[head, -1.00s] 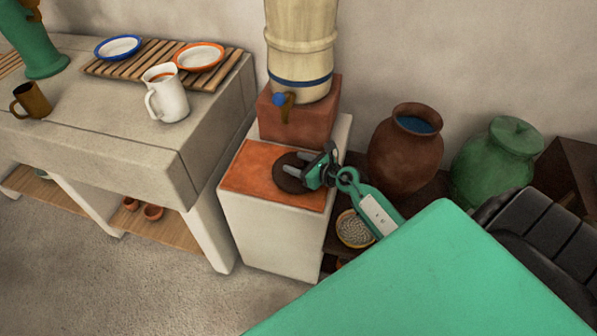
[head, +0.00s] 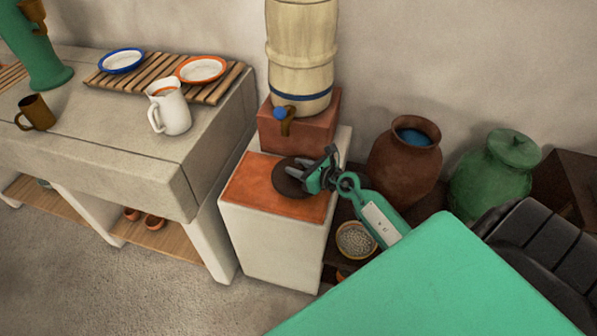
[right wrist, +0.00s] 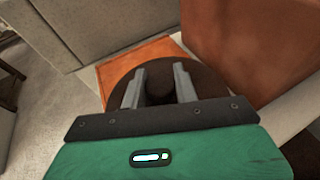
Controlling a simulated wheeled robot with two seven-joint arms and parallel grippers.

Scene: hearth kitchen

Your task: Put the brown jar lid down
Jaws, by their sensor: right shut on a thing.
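The brown jar lid (head: 288,182) is a dark round disc over the orange top (head: 252,187) of a white block, in front of the wooden water barrel. My right gripper (head: 296,168) is shut on the lid, on a raised part at its middle. The lid also shows in the right wrist view (right wrist: 214,88), with the fingers (right wrist: 159,78) on either side of its dark knob. I cannot tell whether the lid touches the orange top. My left gripper is not in view.
A reddish block (head: 310,130) bears the barrel (head: 300,55) with its tap (head: 286,120) just behind the lid. An open brown jar (head: 405,165) and a lidded green jar (head: 495,170) stand to the right. The orange top is clear at its left and front.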

